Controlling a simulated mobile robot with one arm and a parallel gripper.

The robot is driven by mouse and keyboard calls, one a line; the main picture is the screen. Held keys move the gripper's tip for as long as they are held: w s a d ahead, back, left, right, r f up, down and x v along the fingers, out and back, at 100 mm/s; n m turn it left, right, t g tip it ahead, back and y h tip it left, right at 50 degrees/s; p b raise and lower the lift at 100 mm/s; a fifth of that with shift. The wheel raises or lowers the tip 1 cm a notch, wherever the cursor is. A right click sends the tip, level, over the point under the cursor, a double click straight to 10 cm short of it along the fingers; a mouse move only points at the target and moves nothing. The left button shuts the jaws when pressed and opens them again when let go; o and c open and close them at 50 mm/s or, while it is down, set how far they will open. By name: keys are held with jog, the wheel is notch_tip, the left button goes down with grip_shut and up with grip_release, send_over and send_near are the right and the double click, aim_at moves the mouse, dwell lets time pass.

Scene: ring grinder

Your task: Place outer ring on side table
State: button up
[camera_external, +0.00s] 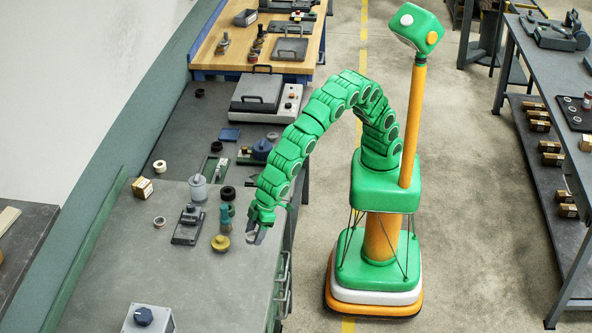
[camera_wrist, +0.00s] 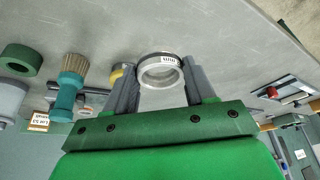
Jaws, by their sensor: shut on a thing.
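The outer ring (camera_wrist: 160,72) is a silver metal ring with a small white label, seen between the two grey fingers in the wrist view. My gripper (camera_wrist: 160,80) is shut on it. In the external view my gripper (camera_external: 253,234) points down at the right edge of the grey table (camera_external: 215,290). The ring is small and mostly hidden there by the fingers. The wrist view shows the grey tabletop (camera_wrist: 220,35) behind the ring; I cannot tell whether they touch. Which surface is the side table is not marked.
A yellow round pot (camera_external: 220,243), a teal brush (camera_external: 226,222) and a black fixture (camera_external: 188,225) stand close left of my gripper. A knob box (camera_external: 147,318) sits at the front. The tabletop between them is clear. Another bench (camera_external: 560,75) stands across the aisle.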

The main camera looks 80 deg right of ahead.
aim_at(246, 259)
jog(key=shift+w+a+f, duration=0.3)
jog(key=shift+a+f, duration=0.1)
jog(key=shift+f, duration=0.25)
jog(key=shift+w+a+f, duration=0.35)
jog(key=shift+f, duration=0.25)
jog(key=shift+w+a+f, duration=0.3)
jog(key=shift+a+f, duration=0.1)
jog(key=shift+f, duration=1.5)
jog(key=shift+f, duration=0.2)
jog(key=o, duration=1.2)
jog(key=v, duration=0.7)
jog(key=shift+w+d+r, duration=0.1)
jog(key=shift+w+d, duration=0.05)
jog(key=shift+w, duration=0.15)
jog(key=shift+o, duration=0.6)
jog(key=shift+s+d+r, duration=0.1)
jog(key=shift+r, duration=0.25)
